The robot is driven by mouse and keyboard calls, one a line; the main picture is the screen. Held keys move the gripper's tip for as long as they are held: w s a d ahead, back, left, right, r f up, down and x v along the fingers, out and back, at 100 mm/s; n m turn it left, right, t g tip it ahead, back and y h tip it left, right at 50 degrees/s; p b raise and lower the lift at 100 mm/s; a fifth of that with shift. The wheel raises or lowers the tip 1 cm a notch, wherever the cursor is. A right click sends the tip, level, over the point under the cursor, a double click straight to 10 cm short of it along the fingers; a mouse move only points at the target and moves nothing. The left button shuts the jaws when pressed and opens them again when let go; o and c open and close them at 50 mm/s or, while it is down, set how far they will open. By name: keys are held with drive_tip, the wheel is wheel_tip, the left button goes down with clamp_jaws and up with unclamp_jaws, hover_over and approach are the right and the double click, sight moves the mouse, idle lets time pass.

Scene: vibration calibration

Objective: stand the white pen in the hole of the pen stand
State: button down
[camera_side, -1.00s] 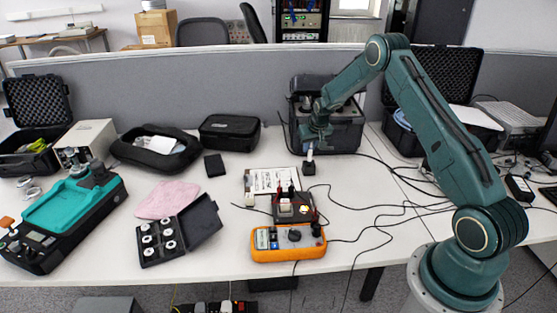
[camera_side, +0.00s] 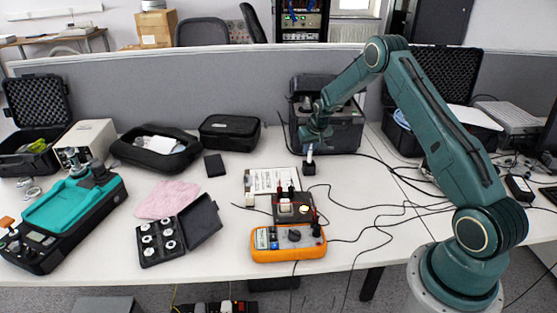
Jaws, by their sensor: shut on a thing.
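The white pen (camera_side: 309,152) is upright below my gripper (camera_side: 311,144), which is shut on its upper part. The pen stand (camera_side: 309,168) is a small dark block on the white table, directly under the pen. The pen's lower end meets the top of the stand in this view. I cannot tell how deep it sits in the hole, which is hidden.
A black case (camera_side: 330,130) stands behind my gripper. In front are a clipboard (camera_side: 265,181), a dark box with red leads (camera_side: 292,207) and an orange meter (camera_side: 288,243). Black cables (camera_side: 385,207) run across the table to the right.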

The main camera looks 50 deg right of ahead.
sight(309, 155)
drive_tip(key=shift+f, duration=1.75)
idle(1.2)
drive_tip(key=c, duration=0.9)
unclamp_jaws()
drive_tip(key=shift+c, duration=0.2)
drive_tip(key=shift+r, duration=0.15)
drive_tip(key=shift+r, duration=3.85)
